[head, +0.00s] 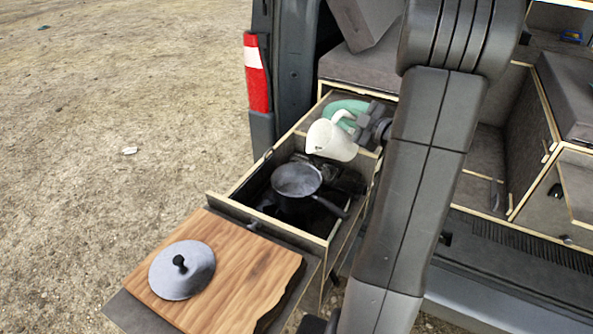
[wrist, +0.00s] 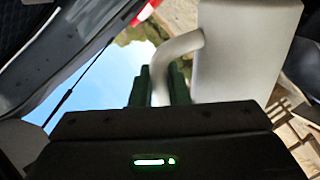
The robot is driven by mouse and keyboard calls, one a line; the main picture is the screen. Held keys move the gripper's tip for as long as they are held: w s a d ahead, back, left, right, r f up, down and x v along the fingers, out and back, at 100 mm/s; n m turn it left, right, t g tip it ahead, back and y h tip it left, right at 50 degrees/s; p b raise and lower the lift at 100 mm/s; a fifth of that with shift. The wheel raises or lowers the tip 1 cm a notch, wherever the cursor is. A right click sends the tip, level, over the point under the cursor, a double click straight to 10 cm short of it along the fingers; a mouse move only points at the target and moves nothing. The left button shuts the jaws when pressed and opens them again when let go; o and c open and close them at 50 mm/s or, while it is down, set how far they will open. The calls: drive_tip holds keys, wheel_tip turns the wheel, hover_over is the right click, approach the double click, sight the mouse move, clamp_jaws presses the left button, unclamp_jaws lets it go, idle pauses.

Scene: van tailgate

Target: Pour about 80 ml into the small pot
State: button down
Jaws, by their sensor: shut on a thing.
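A white jug (head: 331,141) is held tilted above the back of the open drawer, behind the small pot. My gripper (head: 363,124) is shut on the jug's handle. In the wrist view the jug's pale body (wrist: 243,50) is at the upper right, and its curved handle (wrist: 172,62) runs down between my gripper's fingers (wrist: 160,92). The small dark pot (head: 297,181) stands uncovered in the drawer, its handle pointing to the lower right. The jug's spout and any stream of liquid cannot be made out. The liquid level in the pot cannot be told.
The drawer's wooden walls (head: 268,232) surround the pot. A wooden board (head: 232,268) in front carries a grey lid (head: 181,270). The van's tail light (head: 257,75) and body edge stand close at the left.

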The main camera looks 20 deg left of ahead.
drive_tip(key=shift+s+a+r, duration=0.15)
drive_tip(key=shift+r, duration=0.25)
